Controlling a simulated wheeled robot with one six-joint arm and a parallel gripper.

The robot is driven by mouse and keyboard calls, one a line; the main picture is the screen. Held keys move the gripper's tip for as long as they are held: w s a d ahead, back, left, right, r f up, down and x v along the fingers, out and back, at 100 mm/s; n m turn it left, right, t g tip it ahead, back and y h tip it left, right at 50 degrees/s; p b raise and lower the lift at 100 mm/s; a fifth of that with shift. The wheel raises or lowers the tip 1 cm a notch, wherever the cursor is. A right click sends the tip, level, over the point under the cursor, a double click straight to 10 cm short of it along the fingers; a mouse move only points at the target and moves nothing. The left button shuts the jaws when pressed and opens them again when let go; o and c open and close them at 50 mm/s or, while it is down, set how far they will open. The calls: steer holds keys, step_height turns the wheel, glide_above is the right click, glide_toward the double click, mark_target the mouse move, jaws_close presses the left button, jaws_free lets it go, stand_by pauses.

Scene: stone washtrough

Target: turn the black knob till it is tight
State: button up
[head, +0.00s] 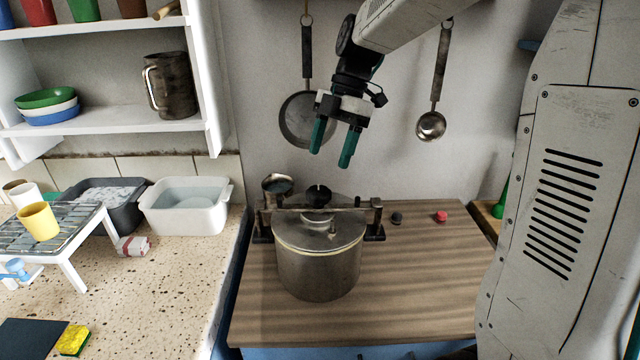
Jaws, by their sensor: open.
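The black knob (318,194) sits on top of a bar that runs across the lid of a metal pot (318,272). The pot stands upright on the wooden worktop (430,285), and the bar's ends meet dark brackets (375,220) on both sides. My gripper (332,163) hangs above and slightly right of the knob in the picture, with its green fingertips apart and nothing between them. It is clear of the knob and the pot. The knob's underside is partly hidden by the bar.
A small black piece (396,218) and a red piece (441,216) lie right of the pot. A pan (302,120) and a ladle (431,125) hang on the wall behind. A white basin (186,207) and a rack (60,232) stand on the stone counter at left. The worktop's front right is clear.

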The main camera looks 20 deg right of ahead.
mark_target(319, 190)
steer(key=shift+n, duration=0.6)
steer(key=x, duration=0.8)
steer(key=shift+s+a, duration=0.1)
steer(key=shift+r, duration=0.1)
steer(key=c, duration=1)
